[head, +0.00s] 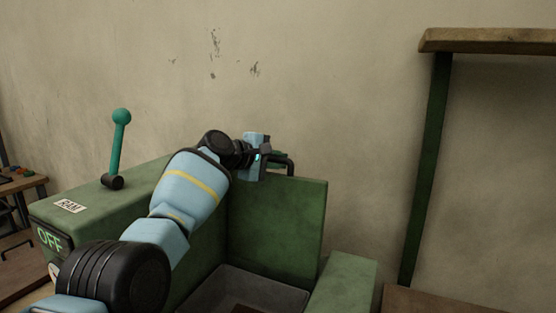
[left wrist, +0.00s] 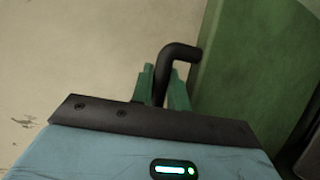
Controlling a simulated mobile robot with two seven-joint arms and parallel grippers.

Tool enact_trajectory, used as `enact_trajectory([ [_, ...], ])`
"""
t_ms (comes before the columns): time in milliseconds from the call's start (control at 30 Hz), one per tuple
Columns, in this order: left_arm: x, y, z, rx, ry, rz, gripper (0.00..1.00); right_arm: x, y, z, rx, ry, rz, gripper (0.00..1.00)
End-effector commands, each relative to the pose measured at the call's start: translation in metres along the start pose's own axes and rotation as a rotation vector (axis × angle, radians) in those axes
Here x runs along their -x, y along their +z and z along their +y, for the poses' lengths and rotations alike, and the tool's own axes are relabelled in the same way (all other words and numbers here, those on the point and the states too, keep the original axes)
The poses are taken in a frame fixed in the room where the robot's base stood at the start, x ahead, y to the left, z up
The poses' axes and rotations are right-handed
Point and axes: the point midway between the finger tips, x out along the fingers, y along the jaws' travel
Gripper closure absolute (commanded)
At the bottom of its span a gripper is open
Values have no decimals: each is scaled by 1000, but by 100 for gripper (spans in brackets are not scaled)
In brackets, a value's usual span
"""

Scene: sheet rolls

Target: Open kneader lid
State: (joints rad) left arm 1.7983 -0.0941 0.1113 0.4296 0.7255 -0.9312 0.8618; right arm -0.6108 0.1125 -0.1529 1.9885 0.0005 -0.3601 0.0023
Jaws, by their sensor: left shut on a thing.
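The kneader (head: 110,200) is a green machine at the lower left of the head view. Its green lid (head: 275,220) stands roughly upright at the back, and the grey trough (head: 250,288) below shows open. A black bent handle (head: 288,163) sits at the lid's top edge. My left gripper (head: 268,160) is shut on this handle. In the left wrist view the green fingers (left wrist: 162,88) stand on either side of the handle (left wrist: 181,52), beside the green lid (left wrist: 245,60). My right gripper is not in view.
A teal lever (head: 118,140) with a round knob stands on the machine's top, left of my arm. An OFF sign (head: 49,240) is on its front. A wooden shelf (head: 490,40) on a green post stands at right. A small table (head: 22,182) is at far left.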

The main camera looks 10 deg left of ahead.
Motion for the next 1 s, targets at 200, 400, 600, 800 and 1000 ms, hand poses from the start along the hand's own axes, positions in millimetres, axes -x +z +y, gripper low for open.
enact_trajectory([
  [200, 2, 0, 6, -4, 12, 4, 100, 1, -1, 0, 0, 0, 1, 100],
  [400, 2, 0, 6, -4, 12, 4, 100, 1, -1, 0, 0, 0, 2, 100],
  [600, 2, 0, 5, -3, 10, 3, 66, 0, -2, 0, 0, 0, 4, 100],
  [800, 1, 0, 2, -1, 5, 1, 62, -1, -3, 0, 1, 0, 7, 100],
  [1000, 2, 0, 3, -1, 4, 1, 62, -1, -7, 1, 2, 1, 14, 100],
])
